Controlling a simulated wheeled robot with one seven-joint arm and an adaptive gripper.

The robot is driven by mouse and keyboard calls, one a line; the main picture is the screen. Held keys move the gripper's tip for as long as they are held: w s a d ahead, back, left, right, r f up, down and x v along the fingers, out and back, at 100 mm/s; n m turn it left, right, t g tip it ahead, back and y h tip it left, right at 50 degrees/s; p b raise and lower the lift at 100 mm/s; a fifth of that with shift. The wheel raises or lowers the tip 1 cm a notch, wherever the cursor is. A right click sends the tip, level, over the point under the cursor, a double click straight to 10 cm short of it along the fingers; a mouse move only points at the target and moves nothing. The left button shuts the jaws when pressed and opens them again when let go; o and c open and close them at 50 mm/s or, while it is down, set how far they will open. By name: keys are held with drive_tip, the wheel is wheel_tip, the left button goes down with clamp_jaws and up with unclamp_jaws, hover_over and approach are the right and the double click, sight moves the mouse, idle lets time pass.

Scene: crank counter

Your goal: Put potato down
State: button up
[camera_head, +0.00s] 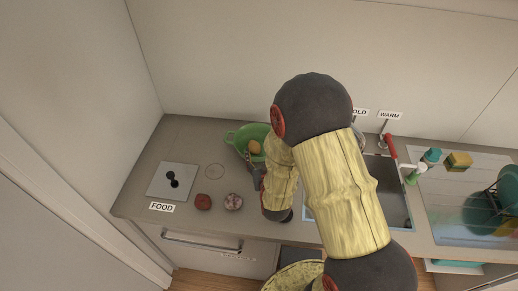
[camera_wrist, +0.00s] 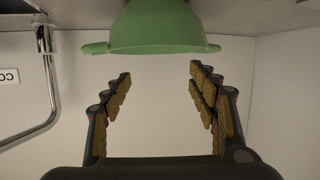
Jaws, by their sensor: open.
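A yellow-brown potato (camera_head: 255,147) sits in the green colander (camera_head: 233,137) at the back of the counter, left of my arm. My gripper (camera_wrist: 160,75) is open, and the space between its fingers is empty in the wrist view. The colander also shows in the wrist view (camera_wrist: 155,28), just beyond the fingertips, with its handle at the left. The potato does not show in the wrist view. In the head view my arm hides most of the gripper, which is beside the colander's front right.
A reddish round item (camera_head: 203,202) and a speckled pinkish one (camera_head: 233,202) lie on the counter (camera_head: 150,188) near the FOOD label (camera_head: 161,207). The sink (camera_head: 392,190) is partly behind my arm; a sponge (camera_head: 459,160) is farther right.

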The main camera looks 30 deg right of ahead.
drive_tip(key=s+a+r+n+g+y, duration=0.15)
drive_tip(key=a+r, duration=0.25)
drive_tip(key=r, duration=0.4)
drive_tip(key=s+a+r+g+y, duration=0.2)
drive_tip(key=s+a+r+g, duration=0.15)
drive_tip(key=r, duration=0.45)
drive_tip(key=s+a+r+n+g, duration=0.1)
drive_tip(key=s+r, duration=0.3)
drive_tip(key=s, duration=0.6)
drive_tip(key=s+a+r+g, duration=0.2)
drive_tip(key=s+r, duration=0.2)
drive_tip(key=s, duration=0.7)
drive_tip(key=shift+n+y, duration=0.35)
wheel_tip(320, 180, down, 6)
drive_tip(key=b, duration=0.6)
